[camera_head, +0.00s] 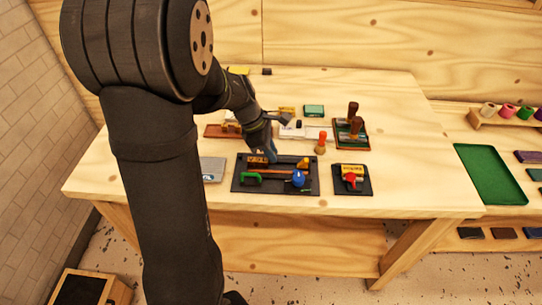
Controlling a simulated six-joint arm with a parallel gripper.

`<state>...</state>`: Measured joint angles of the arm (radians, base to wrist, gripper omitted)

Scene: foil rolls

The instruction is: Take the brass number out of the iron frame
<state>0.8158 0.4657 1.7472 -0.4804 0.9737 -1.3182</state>
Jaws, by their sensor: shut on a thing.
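My gripper (260,158) is low over the left part of a wide black tray (238,185) on the bench. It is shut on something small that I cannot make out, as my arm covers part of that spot. A smaller black tray (341,188) to the right holds a brass-coloured block with a red knob (350,178). I cannot tell for sure which piece is the iron frame or the brass number.
A grey plate (212,168) lies left of the wide tray. An orange-topped piece (321,142) and a stand with brown handles (352,125) rise behind it. A green tray (492,173) is at the far right. The bench's right front is clear.

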